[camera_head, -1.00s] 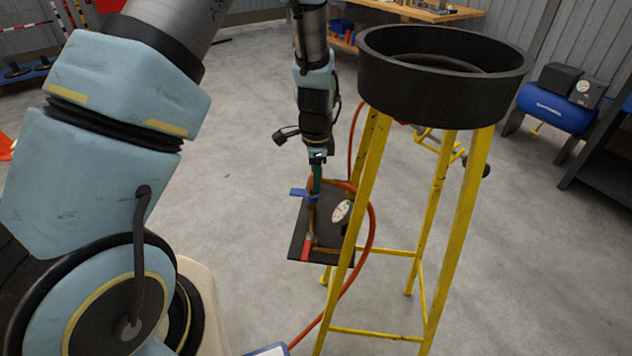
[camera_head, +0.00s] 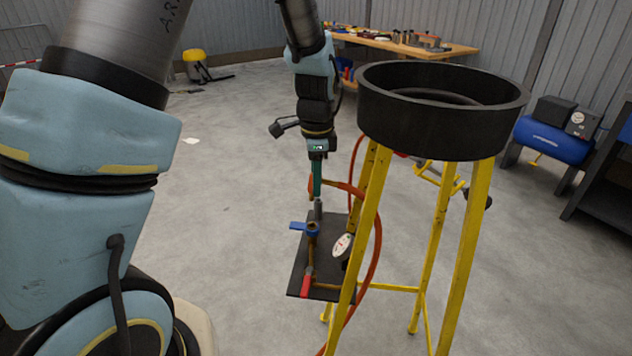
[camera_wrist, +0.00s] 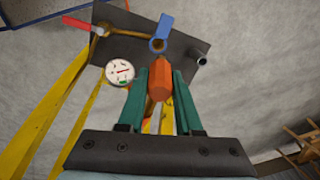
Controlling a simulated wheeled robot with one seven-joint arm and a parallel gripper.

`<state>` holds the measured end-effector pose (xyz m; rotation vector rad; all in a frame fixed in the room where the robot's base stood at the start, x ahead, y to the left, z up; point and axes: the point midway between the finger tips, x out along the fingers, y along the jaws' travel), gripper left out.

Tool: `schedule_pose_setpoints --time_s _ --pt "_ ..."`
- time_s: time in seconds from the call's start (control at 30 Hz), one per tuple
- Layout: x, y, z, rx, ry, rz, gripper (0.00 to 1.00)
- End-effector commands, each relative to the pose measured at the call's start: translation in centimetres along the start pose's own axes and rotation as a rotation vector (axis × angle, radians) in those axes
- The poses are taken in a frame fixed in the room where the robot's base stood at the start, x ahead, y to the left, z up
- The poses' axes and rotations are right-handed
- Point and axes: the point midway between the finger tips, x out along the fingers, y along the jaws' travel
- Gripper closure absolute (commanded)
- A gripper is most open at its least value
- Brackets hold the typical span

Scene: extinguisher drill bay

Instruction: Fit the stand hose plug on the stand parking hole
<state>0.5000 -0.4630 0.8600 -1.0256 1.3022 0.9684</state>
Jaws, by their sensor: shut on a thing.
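My gripper (camera_head: 317,192) is above the dark stand panel (camera_head: 298,273), left of the yellow stand legs. In the wrist view, its green fingers (camera_wrist: 160,103) are shut on the orange hose plug (camera_wrist: 160,78). The orange hose (camera_head: 376,225) runs from the gripper and loops down beside the stand. A short grey tube (camera_head: 318,209) stands on the panel just below the gripper; it also shows right of the plug in the wrist view (camera_wrist: 201,57). It may be the parking hole; its opening is small. The plug's tip is not clear in the head view.
The panel carries a blue valve handle (camera_head: 299,226), a red handle (camera_head: 307,284) and a white gauge (camera_head: 343,246). A black round pan (camera_head: 440,128) tops the yellow stand (camera_head: 462,245), close right of my arm. Floor left of the panel is clear.

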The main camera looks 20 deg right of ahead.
Motion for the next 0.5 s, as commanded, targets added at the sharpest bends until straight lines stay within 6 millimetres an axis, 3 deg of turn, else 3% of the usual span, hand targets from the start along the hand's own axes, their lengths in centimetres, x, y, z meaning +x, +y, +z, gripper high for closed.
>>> schedule_pose_setpoints --time_s 0.27,0.5 --pt "-0.3 -3.8 -0.7 -0.079 0.03 0.004 1.0" --pt "0.9 -8.0 -1.5 -0.203 0.1 0.014 1.0"
